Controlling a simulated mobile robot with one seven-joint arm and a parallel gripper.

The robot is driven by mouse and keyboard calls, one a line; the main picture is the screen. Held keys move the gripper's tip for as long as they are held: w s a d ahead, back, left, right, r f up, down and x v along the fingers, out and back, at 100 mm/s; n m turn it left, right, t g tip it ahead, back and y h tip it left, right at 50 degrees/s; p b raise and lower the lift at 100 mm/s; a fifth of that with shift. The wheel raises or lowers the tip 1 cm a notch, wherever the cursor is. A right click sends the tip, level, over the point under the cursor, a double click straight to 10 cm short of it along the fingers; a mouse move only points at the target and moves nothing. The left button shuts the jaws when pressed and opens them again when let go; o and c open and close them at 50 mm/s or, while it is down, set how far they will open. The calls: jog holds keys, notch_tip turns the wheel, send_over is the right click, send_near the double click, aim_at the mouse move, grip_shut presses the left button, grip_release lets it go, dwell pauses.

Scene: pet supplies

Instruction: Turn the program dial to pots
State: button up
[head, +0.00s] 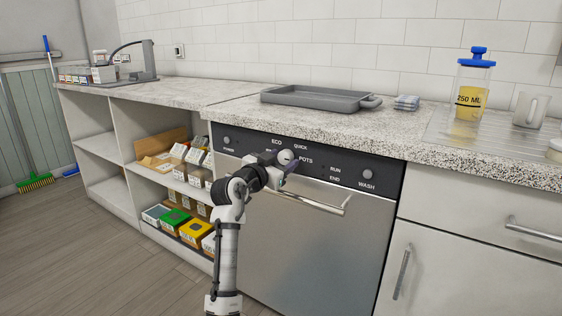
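The dishwasher's dark control panel (318,163) runs under the counter edge, with the labels ECO, QUICK and POTS around the program dial's place. POTS (306,160) is readable on the right, QUICK above and ECO at upper left; a label at left is partly covered. My gripper (290,162) is up at the panel among these labels, at the dial's place. The wrist and gripper hide the dial, so its pointer and setting cannot be seen. I cannot tell whether the fingers touch the dial or how far apart they are.
A power knob (227,140) sits at the panel's left, and a wash knob (367,174) at its right, beside RUN and END. The door handle (318,204) sticks out below the panel. A grey tray (318,97) lies on the counter above. Open shelves with boxes stand left.

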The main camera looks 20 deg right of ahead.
jog(key=shift+o, duration=0.2)
jog(key=shift+a, duration=0.1)
jog(key=p+v, duration=0.1)
jog(key=v, duration=1.2)
jog(key=shift+s+a, duration=0.2)
jog(key=shift+s, duration=0.05)
